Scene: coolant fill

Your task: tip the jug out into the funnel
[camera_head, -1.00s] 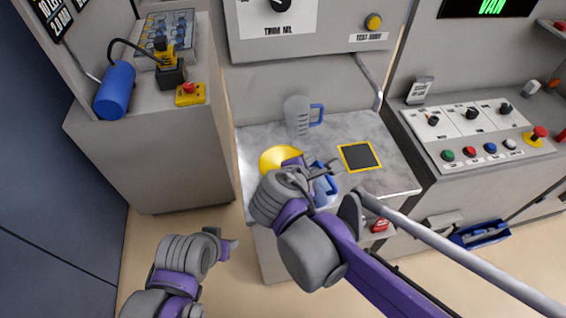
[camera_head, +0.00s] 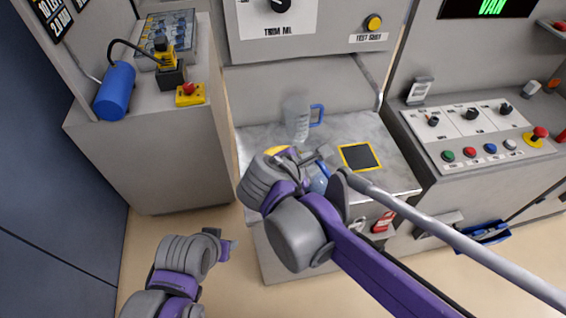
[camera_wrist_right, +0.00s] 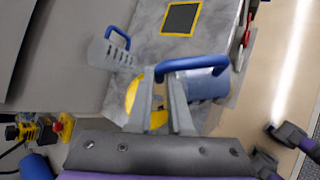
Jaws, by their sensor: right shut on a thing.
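My right gripper (camera_wrist_right: 170,102) is shut on the blue handle of a jug (camera_wrist_right: 205,88). In the head view the held jug (camera_head: 319,178) is mostly hidden behind my right gripper (camera_head: 316,160). The yellow funnel (camera_head: 275,150) is largely covered by my right wrist. In the wrist view the yellow funnel (camera_wrist_right: 131,96) shows just left of the fingers, close to the held jug; I cannot see liquid or how far the jug is tilted. My left gripper (camera_head: 230,246) hangs away from the counter, and its jaws are unclear.
A clear measuring jug (camera_head: 299,118) with a blue handle stands at the counter's back. A yellow-edged black pad (camera_head: 360,157) lies right of the funnel. A control panel (camera_head: 480,135) is at right. A blue cylinder (camera_head: 114,90) lies on the left cabinet.

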